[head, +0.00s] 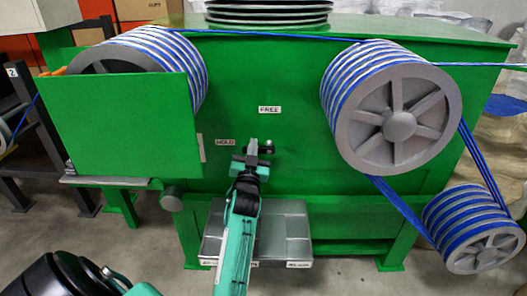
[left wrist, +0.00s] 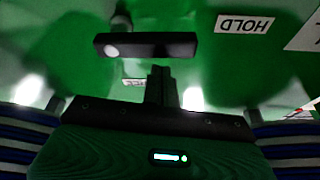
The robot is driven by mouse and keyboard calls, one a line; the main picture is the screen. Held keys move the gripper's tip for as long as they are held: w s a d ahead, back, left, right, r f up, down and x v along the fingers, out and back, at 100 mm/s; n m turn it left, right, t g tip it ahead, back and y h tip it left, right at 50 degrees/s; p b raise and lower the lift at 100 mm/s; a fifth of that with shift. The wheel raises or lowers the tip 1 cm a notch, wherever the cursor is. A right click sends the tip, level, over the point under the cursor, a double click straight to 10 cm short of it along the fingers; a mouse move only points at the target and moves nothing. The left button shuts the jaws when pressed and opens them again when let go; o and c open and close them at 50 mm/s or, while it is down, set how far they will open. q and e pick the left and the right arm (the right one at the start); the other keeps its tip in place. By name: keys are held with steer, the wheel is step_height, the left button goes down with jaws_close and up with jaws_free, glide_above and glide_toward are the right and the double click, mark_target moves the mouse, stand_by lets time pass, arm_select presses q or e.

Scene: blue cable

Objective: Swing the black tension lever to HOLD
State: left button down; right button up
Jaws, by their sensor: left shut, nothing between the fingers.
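My left gripper (head: 253,147) is in front of the green machine, just right of the HOLD label (head: 225,142) and below the FREE label (head: 270,109). Its fingers are together with nothing between them; they also show in the left wrist view (left wrist: 160,82). The black tension lever (left wrist: 150,46) is a short dark bar lying roughly level in that view, just beyond the fingertips. Its left end has a pale round spot. The HOLD label (left wrist: 245,23) appears upside down to its right. Whether the fingers touch the lever is unclear. In the head view the gripper mostly hides the lever.
Large grey wheels wound with blue cable stand at upper left (head: 148,50) and right (head: 398,123), with a smaller one at lower right (head: 485,245). A green guard plate (head: 125,128) juts out at left.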

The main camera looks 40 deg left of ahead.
arm_select(q)
steer(key=shift+s+a+f, duration=0.15)
steer(key=shift+a+f, duration=0.15)
steer(key=shift+f, duration=0.35)
arm_select(e)
steer(key=shift+d, duration=0.25)
arm_select(q)
steer(key=shift+f, duration=0.15)
